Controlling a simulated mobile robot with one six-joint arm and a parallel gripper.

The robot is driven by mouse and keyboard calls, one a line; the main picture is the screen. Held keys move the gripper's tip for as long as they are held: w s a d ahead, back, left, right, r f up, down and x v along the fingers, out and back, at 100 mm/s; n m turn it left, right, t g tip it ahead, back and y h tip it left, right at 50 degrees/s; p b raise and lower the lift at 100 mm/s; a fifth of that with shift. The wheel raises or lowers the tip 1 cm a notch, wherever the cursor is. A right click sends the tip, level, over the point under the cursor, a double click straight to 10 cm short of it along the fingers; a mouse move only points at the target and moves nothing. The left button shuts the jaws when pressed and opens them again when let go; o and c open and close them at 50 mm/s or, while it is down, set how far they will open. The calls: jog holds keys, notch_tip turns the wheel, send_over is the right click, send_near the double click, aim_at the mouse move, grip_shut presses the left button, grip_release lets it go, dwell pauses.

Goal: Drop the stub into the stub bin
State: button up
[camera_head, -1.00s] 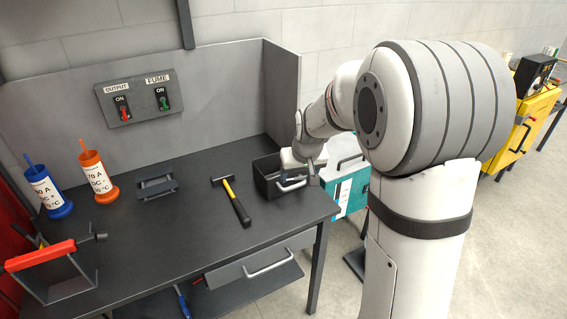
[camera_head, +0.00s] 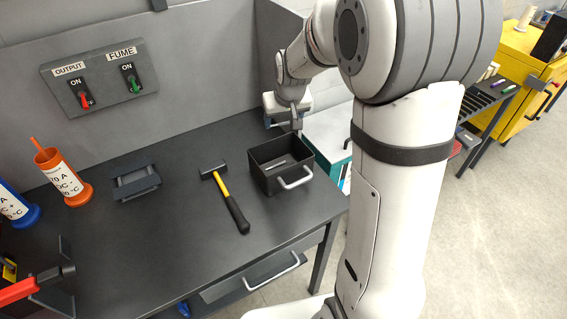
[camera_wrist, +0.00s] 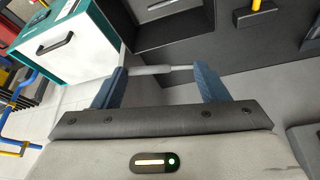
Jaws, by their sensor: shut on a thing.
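My gripper (camera_head: 283,120) is beyond the far edge of the dark open bin (camera_head: 262,178), which stands at the right end of the bench. In the wrist view, the two blue fingers of my gripper (camera_wrist: 160,72) are shut on a thin grey rod, the stub (camera_wrist: 162,69), which spans between them. The stub cannot be made out in the head view. The bin also shows at the top of the wrist view (camera_wrist: 190,28), beyond the stub. A small light piece lies inside the bin. The bin has a pale handle on its front.
A hammer (camera_head: 229,200) lies left of the bin on the dark bench (camera_head: 150,240). Further left are a dark holder (camera_head: 136,184) and an orange pot (camera_head: 72,190). A switch panel (camera_head: 100,80) is on the back wall. A teal and white cabinet (camera_head: 330,135) stands right of the bench.

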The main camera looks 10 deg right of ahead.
jog(key=shift+w+d+f+b, duration=0.15)
jog(key=shift+f+b, duration=0.55)
jog(key=shift+f, duration=0.6)
jog(key=shift+d+f+b, duration=0.15)
jog(key=shift+f+b, duration=0.5)
jog(key=shift+f, duration=0.65)
jog(key=o, duration=1)
jog(key=shift+o, duration=0.2)
jog(key=v, duration=0.8)
jog(key=shift+b, duration=0.45)
